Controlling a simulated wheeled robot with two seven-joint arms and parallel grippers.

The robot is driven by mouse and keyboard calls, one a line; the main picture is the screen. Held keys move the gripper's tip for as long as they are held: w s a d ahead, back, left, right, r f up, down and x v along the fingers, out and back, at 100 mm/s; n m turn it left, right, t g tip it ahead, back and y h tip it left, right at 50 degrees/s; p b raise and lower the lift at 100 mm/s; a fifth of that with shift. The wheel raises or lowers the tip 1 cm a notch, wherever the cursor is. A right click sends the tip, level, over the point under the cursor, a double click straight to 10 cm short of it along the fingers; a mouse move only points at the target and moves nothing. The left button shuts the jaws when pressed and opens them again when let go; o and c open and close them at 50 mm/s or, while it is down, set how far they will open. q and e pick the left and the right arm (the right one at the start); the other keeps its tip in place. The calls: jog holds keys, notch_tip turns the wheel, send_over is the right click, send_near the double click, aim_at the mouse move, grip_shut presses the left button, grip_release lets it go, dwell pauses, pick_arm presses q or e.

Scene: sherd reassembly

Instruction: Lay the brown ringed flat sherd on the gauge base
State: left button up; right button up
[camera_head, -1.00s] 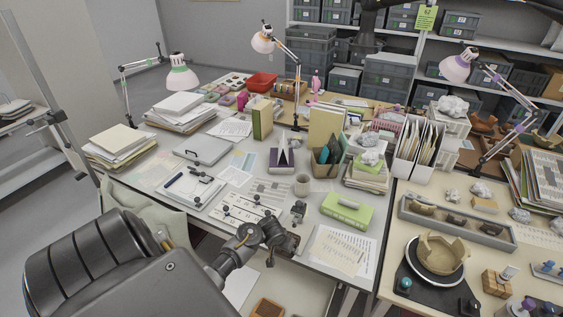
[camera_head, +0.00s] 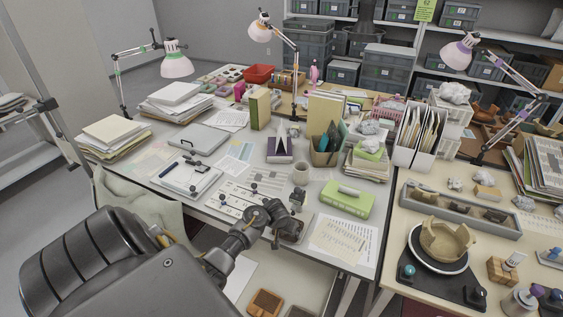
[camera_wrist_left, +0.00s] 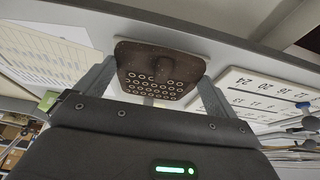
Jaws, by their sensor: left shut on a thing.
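The brown ringed flat sherd (camera_wrist_left: 160,72) is dark, with rows of pale rings, and sits between the fingers of my left gripper (camera_wrist_left: 158,88) in the left wrist view. The gripper is shut on it. In the head view my left gripper (camera_head: 284,222) is at the table's front edge, with part of the sherd (camera_head: 292,231) showing dark beside the fingers. A small dark stand (camera_head: 297,198) just behind the gripper may be the gauge base; I cannot tell for sure. My right gripper is not in view.
A white numbered board (camera_head: 238,197) with dark knobs lies left of the gripper. A green case (camera_head: 346,201) and printed sheets (camera_head: 340,240) lie to its right. A cup (camera_head: 301,174) stands behind. A turntable with a pot (camera_head: 443,240) is on the right table.

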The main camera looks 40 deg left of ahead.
pick_arm(q)
jog(key=shift+w+a+b, duration=0.25)
jog(key=shift+w+a, duration=0.05)
jog(key=shift+w, duration=0.45)
jog(key=shift+w+a+b, duration=0.2)
jog(key=shift+w+a, duration=0.05)
jog(key=shift+w, duration=0.5)
jog(key=shift+p, duration=0.3)
jog(key=shift+f, duration=0.4)
dwell(0.7)
jog(key=shift+f, duration=0.1)
jog(key=o, duration=0.7)
